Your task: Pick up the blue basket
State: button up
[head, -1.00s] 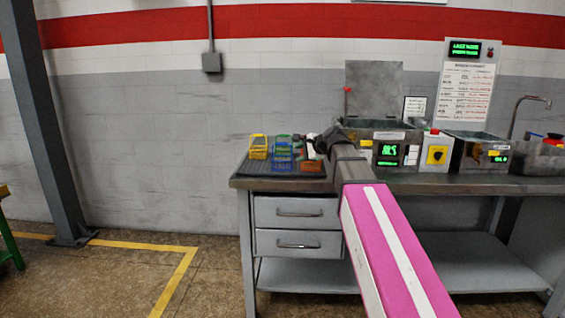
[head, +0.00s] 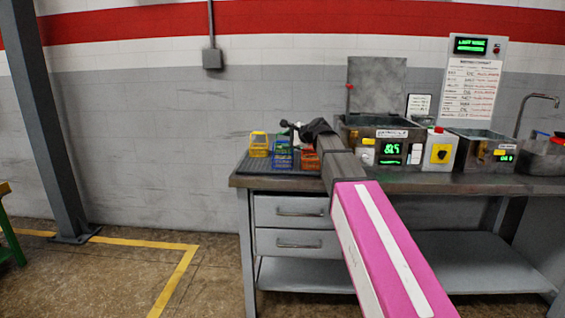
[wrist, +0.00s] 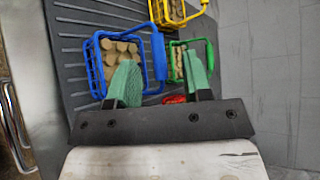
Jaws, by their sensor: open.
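The blue basket (head: 283,160) stands on the dark ribbed mat at the left end of the bench. In the wrist view the blue basket (wrist: 93,70) holds several tan cylindrical pieces, and its blue handle (wrist: 158,58) leans to the right side. My gripper (wrist: 160,75) is open and empty, with green fingers spread apart. The left finger overlaps the basket's lower part in the picture, and the handle shows between the two fingers. I cannot tell the height gap. In the head view my gripper (head: 291,126) is small, above the baskets.
A yellow basket (head: 259,151) stands left of the blue one. A green basket (wrist: 178,64) is close beside the blue one, and a red basket (head: 309,161) is to its right. The ribbed mat (wrist: 75,40) has bare room left of the blue basket. Tanks (head: 352,137) stand further right.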

aim_at(282, 142)
jog(key=x, duration=0.3)
jog(key=shift+w+a+f, duration=0.15)
jog(key=shift+w+f, duration=0.1)
grip_shut()
dwell(1.2)
